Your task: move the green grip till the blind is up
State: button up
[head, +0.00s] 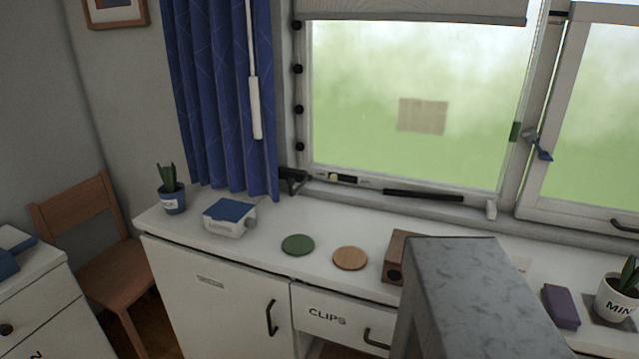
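The blind (410,11) is a pale grey panel at the top of that window. Its lower edge hangs just below the top of the picture, and most of the pane below it is uncovered. The blind's upper part is out of the picture. I cannot make out a cord between grip and blind. My gripper is not in view.
A blue handle (540,147) sits right of the grip. A blue curtain (220,90) with a white wand (255,107) hangs left. The white counter (205,255) below holds a plant, a box, discs and a purple block (560,306). A grey mottled block (480,290) fills the lower front.

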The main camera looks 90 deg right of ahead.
aim_at(515, 129)
jog(key=u, duration=0.4)
jog(key=k, duration=0.15)
jog(key=z, duration=2.8)
jog(key=k, duration=0.9)
jog(key=u, duration=0.1)
jog(key=i, duration=0.4)
